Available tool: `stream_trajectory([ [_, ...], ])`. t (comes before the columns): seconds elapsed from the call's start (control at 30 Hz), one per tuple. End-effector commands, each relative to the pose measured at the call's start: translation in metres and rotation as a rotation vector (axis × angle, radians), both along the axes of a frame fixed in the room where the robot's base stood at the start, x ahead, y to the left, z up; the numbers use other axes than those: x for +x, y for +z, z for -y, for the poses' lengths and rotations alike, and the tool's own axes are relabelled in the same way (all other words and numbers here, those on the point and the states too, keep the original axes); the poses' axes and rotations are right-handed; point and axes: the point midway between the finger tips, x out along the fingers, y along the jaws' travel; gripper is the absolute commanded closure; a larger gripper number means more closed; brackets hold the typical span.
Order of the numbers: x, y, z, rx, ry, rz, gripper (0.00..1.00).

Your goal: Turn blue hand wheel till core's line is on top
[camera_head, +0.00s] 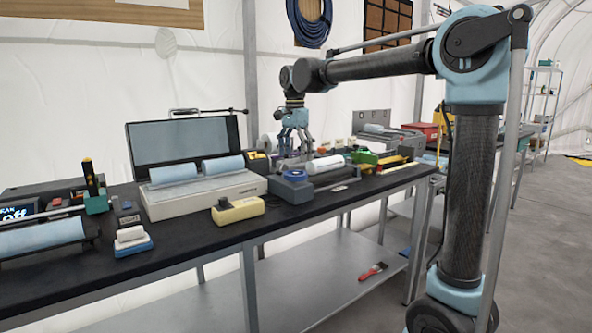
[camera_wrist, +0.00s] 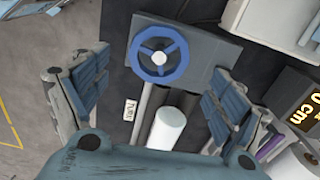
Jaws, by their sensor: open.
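The blue hand wheel (camera_wrist: 137,52) has three spokes and a pale hub. It sits on a grey block (camera_wrist: 205,62), and both also show small on the bench in the head view, the wheel (camera_head: 295,174) among them. A white cylindrical core (camera_wrist: 171,130) lies beside the block; it is also in the head view (camera_head: 325,164). I see no line on the core in either view. My gripper (camera_wrist: 157,92) is open and empty, its fingers at either side of the wheel's lower part in the wrist view. In the head view my gripper (camera_head: 293,146) hangs above the bench near the wheel.
A small TURN label (camera_wrist: 129,110) lies beside the core. In the head view a yellow block (camera_head: 238,210) and a pale lidded machine (camera_head: 200,194) stand left of the wheel.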

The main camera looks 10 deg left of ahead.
Motion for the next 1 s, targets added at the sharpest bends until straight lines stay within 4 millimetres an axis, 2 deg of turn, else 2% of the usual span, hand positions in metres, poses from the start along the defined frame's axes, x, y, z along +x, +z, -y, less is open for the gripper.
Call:
stream_trajectory([
  [0.1,0.0,0.021,0.0,0.0,0.0,0.0,0.11],
  [0.3,0.0,0.042,0.0,0.0,0.0,0.0,0.11],
  [0.47,0.0,0.049,0.0,0.0,0.0,0.0,0.11],
  [0.77,0.0,0.049,0.001,0.0,0.0,0.0,0.11],
  [0.87,0.0,0.048,0.009,0.002,0.006,0.001,0.11],
  [0.97,0.0,0.043,0.032,0.005,0.026,0.007,0.11],
  [1.0,-0.001,0.04,0.045,0.008,0.039,0.01,0.11],
])
